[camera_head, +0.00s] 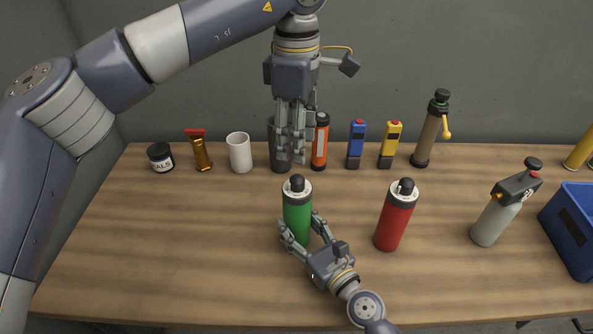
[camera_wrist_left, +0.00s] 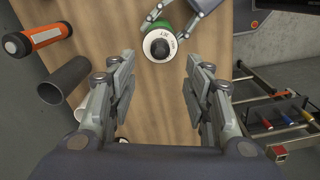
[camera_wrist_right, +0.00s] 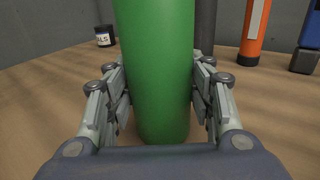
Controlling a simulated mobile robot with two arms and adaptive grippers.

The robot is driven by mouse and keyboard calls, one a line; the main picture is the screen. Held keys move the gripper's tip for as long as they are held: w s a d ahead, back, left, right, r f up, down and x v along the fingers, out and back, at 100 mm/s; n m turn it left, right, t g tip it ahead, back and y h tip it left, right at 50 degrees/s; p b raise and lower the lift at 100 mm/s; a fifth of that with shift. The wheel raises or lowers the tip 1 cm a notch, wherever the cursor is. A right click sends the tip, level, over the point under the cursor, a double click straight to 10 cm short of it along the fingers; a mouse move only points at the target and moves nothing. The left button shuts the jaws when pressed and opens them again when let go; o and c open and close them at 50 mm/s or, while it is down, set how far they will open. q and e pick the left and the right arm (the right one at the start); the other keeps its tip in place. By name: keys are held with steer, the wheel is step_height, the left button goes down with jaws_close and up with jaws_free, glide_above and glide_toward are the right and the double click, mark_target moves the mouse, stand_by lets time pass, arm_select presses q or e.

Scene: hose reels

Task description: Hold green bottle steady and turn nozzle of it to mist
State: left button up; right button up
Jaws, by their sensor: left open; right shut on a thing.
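The green bottle (camera_head: 297,216) stands upright on the table, with a light collar and a black nozzle (camera_head: 296,183) on top. My right gripper (camera_head: 305,232) is shut on its lower body from the front; in the right wrist view the green body (camera_wrist_right: 156,70) fills the space between the fingers. My left gripper (camera_head: 292,158) is open, pointing down, above and slightly behind the bottle. In the left wrist view the nozzle (camera_wrist_left: 160,47) shows from above, beyond the open fingers and apart from them.
A red bottle (camera_head: 396,215) stands to the right, and a grey sprayer (camera_head: 503,205) further right by a blue bin (camera_head: 575,230). A back row holds a white cup (camera_head: 240,153), a dark cylinder (camera_head: 279,150), an orange flashlight (camera_head: 320,142) and others. The table's left front is clear.

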mark_target(296, 177)
arm_select(q)
step_height(296, 177, down, 9)
steer(key=shift+r, duration=0.15)
steer(key=c, duration=1.1)
